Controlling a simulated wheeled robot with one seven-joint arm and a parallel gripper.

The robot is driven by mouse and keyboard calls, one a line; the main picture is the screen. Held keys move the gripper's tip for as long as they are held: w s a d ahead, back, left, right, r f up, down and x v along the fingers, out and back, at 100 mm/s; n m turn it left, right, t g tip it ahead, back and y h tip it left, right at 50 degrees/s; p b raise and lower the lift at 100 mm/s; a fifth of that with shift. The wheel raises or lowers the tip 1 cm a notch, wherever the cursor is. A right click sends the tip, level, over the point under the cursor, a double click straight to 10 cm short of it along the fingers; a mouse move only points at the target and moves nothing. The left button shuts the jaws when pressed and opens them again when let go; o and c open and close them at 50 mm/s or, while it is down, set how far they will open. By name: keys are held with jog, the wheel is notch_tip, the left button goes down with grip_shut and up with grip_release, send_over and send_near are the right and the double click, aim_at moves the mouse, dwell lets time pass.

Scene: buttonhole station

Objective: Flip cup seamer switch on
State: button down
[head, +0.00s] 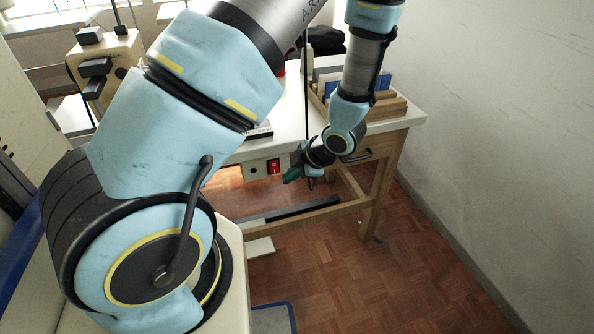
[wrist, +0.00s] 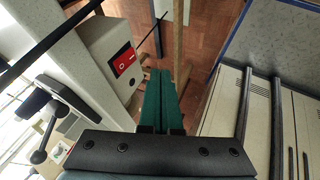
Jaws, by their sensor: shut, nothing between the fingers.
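The red rocker switch (head: 274,166) sits on a pale switch box (head: 256,170) fixed under the front edge of the table. In the wrist view the red switch (wrist: 124,60) shows white O and I marks, and its box (wrist: 104,42) is left of the fingers. I cannot tell which side of the rocker is pressed. My gripper (head: 291,175), with green fingers, is just right of the switch in the head view. In the wrist view the fingers (wrist: 161,76) are shut together, empty, and appear apart from the switch.
The white tabletop (head: 400,121) on wooden legs holds a beige machine (head: 107,62) at the left and a wooden rack (head: 388,107) at the right. A pedal bar (head: 300,208) lies low underneath. Parquet floor (head: 400,270) is open at right.

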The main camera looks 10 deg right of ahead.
aim_at(279, 171)
jog(key=w+f, duration=0.1)
jog(key=w+a+f, duration=0.1)
jog(key=w, duration=0.1)
jog(key=w+a+f, duration=0.1)
jog(key=w, duration=0.1)
jog(key=shift+w+f+p, duration=0.1)
jog(key=shift+p, duration=0.25)
jog(key=shift+w+f+t+b, duration=0.2)
jog(key=shift+f+t+b, duration=0.15)
jog(key=shift+b, duration=0.8)
jog(key=shift+r+p, duration=0.3)
jog(key=shift+p, duration=0.05)
jog(key=shift+r, duration=0.1)
